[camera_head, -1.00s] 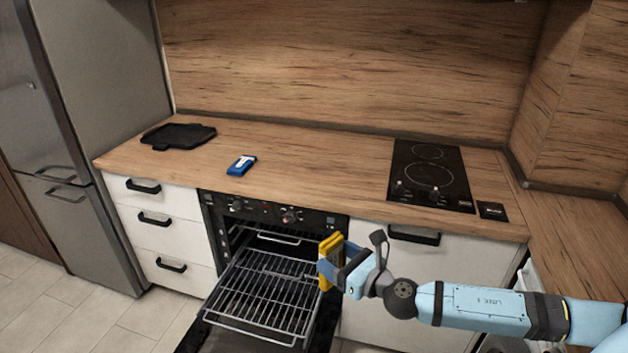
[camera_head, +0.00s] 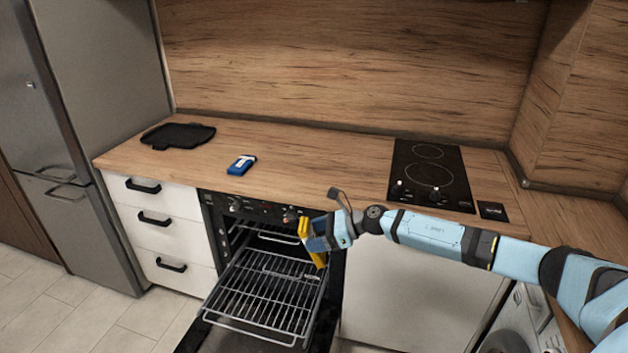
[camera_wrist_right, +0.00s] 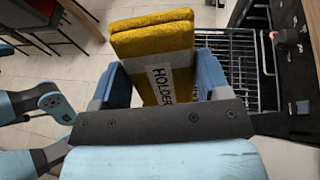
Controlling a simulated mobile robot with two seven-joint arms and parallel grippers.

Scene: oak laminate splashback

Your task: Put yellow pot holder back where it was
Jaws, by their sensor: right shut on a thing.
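The yellow pot holder (camera_head: 308,240) is in my right gripper (camera_head: 318,238), at the right side of the open oven's rack in the head view. In the right wrist view the pot holder (camera_wrist_right: 152,45) sits between the two blue fingers of the gripper (camera_wrist_right: 160,80). It carries a white label reading "HOLDER". The gripper is shut on it and holds it off any surface, as far as I can tell.
A blue pot holder or similar blue item (camera_head: 242,165) lies on the wooden counter (camera_head: 300,172). A black tray (camera_head: 178,136) is at the counter's left, a cooktop (camera_head: 430,175) at the right. The oven rack (camera_head: 262,298) is pulled out. The counter's middle is clear.

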